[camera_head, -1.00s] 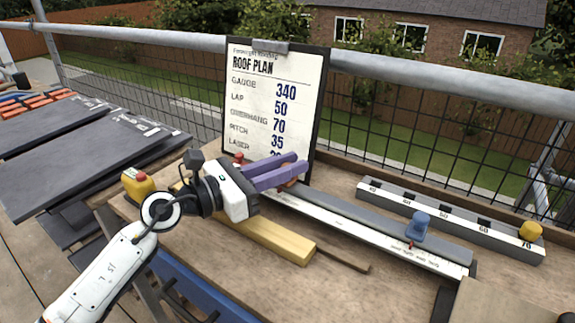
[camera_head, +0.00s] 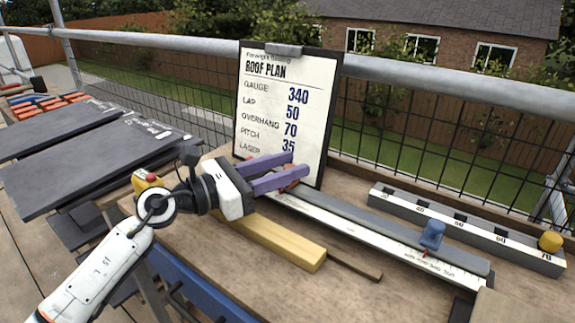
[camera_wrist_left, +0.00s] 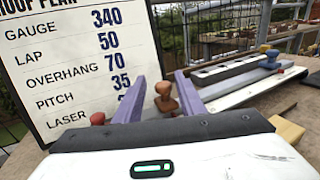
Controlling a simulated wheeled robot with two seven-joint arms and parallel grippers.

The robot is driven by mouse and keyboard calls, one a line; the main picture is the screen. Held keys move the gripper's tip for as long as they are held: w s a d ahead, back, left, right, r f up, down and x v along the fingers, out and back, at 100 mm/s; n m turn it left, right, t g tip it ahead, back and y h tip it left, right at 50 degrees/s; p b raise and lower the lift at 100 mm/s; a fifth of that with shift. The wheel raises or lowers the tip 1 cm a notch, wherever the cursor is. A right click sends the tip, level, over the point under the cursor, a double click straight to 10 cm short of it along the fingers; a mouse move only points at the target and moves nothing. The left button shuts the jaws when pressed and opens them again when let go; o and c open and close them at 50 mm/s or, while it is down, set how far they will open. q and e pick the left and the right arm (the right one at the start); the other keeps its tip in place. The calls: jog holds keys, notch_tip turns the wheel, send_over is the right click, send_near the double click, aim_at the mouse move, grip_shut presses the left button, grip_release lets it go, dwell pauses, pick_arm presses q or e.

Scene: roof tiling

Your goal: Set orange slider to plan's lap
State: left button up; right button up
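The roof plan (camera_head: 287,110) reads lap 50; the plan also shows in the left wrist view (camera_wrist_left: 85,60). My left gripper (camera_head: 300,175) is open, its two purple fingers apart beside the plan's lower edge. In the left wrist view a brown knob (camera_wrist_left: 165,97) shows between the fingers (camera_wrist_left: 160,88), with gaps on both sides; whether it stands beyond them is unclear. My right gripper is out of view.
A blue slider (camera_head: 432,237) sits on the long ruled rail (camera_head: 380,232) in front of the block. A yellow wooden bar (camera_head: 275,243) and a thin brown strip (camera_head: 350,264) lie on the bench. Dark slates (camera_head: 95,165) are at left. A railing runs behind.

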pick_arm(q)
jog(key=v, duration=0.9)
jog(key=shift+s+a, duration=0.1)
jog(key=shift+a, duration=0.1)
jog(key=shift+s+a, duration=0.1)
jog(key=shift+a, duration=0.05)
